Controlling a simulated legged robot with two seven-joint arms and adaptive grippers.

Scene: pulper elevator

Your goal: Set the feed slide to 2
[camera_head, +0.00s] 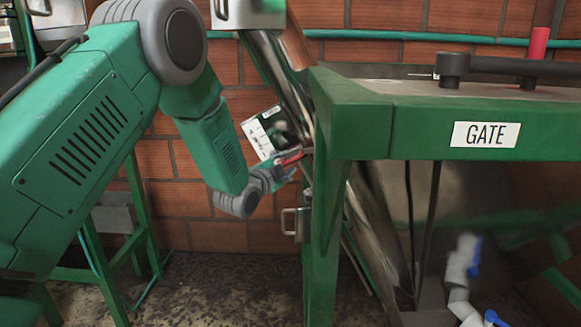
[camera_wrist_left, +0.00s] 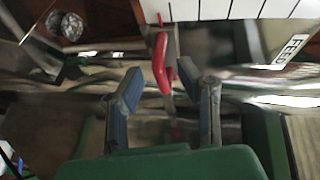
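The feed slide's red handle (camera_head: 291,158) sticks out beside a white scale plate (camera_head: 258,132) on the chute. In the left wrist view the red handle (camera_wrist_left: 161,65) hangs below the plate with black lines (camera_wrist_left: 235,8). My left gripper (camera_head: 284,175) is at the handle. Its two blue-grey fingers (camera_wrist_left: 170,88) are spread, with the handle between and just beyond the tips and gaps on both sides. The numbers on the scale are too small to read. Grey and blue parts (camera_head: 470,262) show at lower right; I cannot tell whether they are my right gripper.
A green frame with a GATE label (camera_head: 486,134) stands close to the right of my left gripper. A dark lever with a red grip (camera_head: 538,43) lies on top. A FEED label (camera_wrist_left: 290,48) is tilted at the right of the left wrist view. A brick wall (camera_head: 200,190) is behind.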

